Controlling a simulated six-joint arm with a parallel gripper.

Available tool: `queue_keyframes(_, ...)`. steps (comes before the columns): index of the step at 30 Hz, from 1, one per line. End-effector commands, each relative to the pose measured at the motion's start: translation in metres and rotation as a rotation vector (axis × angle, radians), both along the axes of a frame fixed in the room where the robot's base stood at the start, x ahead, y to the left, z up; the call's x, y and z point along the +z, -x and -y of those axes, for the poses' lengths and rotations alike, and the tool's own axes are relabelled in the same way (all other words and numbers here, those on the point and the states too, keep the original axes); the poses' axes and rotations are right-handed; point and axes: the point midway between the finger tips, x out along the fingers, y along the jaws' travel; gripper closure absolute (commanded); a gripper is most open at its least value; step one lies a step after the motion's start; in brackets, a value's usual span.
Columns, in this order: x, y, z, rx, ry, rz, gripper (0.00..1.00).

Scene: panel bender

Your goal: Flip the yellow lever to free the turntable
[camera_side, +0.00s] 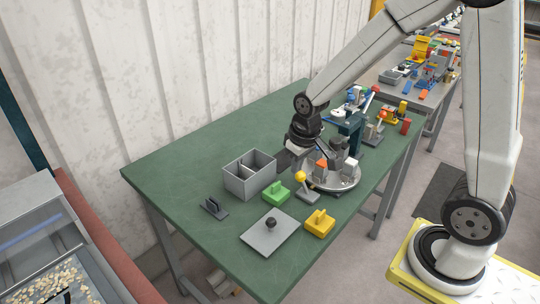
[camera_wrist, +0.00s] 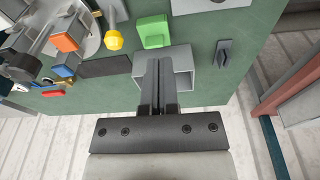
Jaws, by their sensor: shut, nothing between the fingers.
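The yellow lever shows as a yellow ball knob (camera_side: 300,176) on a grey base beside the round grey turntable (camera_side: 325,187) in the side view. In the wrist view the yellow knob (camera_wrist: 113,40) is at upper left, with the grey turntable (camera_wrist: 93,40) partly in view beyond it. Orange, grey and white pieces stand on the turntable. My gripper (camera_side: 284,161) is shut and empty, pointing down between the grey two-part box and the turntable. In the wrist view its fingers (camera_wrist: 160,62) are together over the box's edge, apart from the knob.
The grey box (camera_side: 240,184) stands left of my gripper. A green block (camera_side: 276,192), a yellow block (camera_side: 319,223), a grey plate with a black knob (camera_side: 262,240) and a dark slotted holder (camera_side: 214,209) lie in front. A teal bender (camera_side: 350,133) stands behind the turntable.

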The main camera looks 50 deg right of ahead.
Motion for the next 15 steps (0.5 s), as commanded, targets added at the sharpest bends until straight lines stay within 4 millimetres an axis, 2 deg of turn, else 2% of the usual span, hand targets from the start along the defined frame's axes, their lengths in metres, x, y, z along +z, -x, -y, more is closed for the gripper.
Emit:
queue_keyframes(1, -0.002, -0.013, 0.008, -0.013, 0.002, -0.013, 1.0)
queue_keyframes(6, -0.006, -0.051, 0.033, -0.05, 0.01, -0.055, 1.0)
queue_keyframes(15, -0.019, -0.099, 0.079, -0.108, 0.021, -0.124, 1.0)
